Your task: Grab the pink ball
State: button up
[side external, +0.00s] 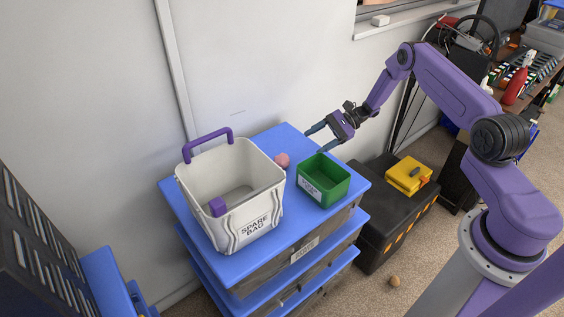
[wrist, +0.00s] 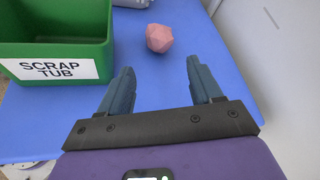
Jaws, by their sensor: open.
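The pink ball (side external: 282,160) is a small faceted ball on the blue top of the drawer unit, between the white bag and the green tub in the side view.
A green tub (side external: 322,180) labelled SCRAP TUB stands close to the ball; it also shows at upper left in the wrist view (wrist: 55,32). A white SPARE BAG container (side external: 225,185) with a purple handle holds a purple block (side external: 217,207). The wall runs behind the blue top (side external: 270,140).

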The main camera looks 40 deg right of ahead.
send_near(282, 162)
jog(key=w+a+f, duration=0.1)
jog(key=a+f, duration=0.1)
jog(key=w+a+f, duration=0.1)
jog(key=w+f, duration=0.1)
jog(key=shift+w+a+f, duration=0.15)
jog(key=shift+a+f, duration=0.05)
jog(key=shift+a, duration=0.15)
jog(key=c, duration=0.7)
